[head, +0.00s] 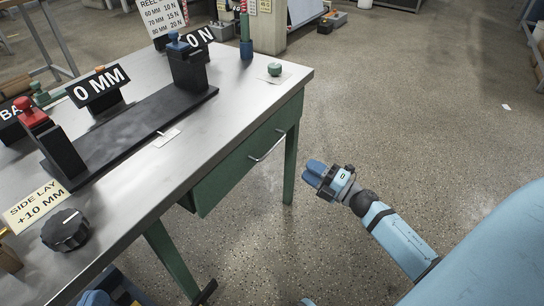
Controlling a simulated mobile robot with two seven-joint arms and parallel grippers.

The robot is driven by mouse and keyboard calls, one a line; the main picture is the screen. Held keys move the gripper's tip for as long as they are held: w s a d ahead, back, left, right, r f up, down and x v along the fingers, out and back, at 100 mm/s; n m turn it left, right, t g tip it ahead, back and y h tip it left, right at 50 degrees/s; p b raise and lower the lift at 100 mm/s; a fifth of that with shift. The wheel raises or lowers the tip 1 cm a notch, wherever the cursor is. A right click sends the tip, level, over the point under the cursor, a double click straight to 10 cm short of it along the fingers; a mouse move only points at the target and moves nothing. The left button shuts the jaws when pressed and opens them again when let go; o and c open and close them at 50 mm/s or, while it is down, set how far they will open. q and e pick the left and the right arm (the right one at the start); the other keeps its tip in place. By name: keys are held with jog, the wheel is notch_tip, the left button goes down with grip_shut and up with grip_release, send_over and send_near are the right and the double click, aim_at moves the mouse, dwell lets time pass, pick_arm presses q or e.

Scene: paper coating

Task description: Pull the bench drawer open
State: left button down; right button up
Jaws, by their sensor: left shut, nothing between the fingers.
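The bench drawer (233,178) is a green front under the steel bench top, on the side facing me. It looks closed. Its pale bar handle (268,147) runs along the front. My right gripper (313,172) is in front of the drawer, to the right of the handle and apart from it. Its blue fingers lie close together and point towards the bench; I see nothing between them, and the gap is unclear. Only a small blue tip, seemingly my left gripper (308,302), shows at the bottom edge, apart from the drawer. The rest is cut off.
The bench top (190,140) carries a black coating rig (135,130), signs, a black knob (66,230) and a green round piece (275,69). A green leg (290,165) stands by the drawer's right end. Open speckled floor lies right of the bench.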

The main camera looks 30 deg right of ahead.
aim_at(272, 146)
jog(key=b+x, duration=0.2)
jog(key=x, duration=1.1)
jog(key=shift+w+b, duration=0.15)
jog(key=shift+b, duration=0.2)
pick_arm(q)
jog(key=shift+w+a+f+m, duration=0.3)
jog(key=shift+w+f+m, duration=0.2)
jog(key=shift+m, duration=0.2)
jog(key=shift+r, duration=0.1)
jog(key=shift+w, duration=0.1)
pick_arm(e)
grip_shut()
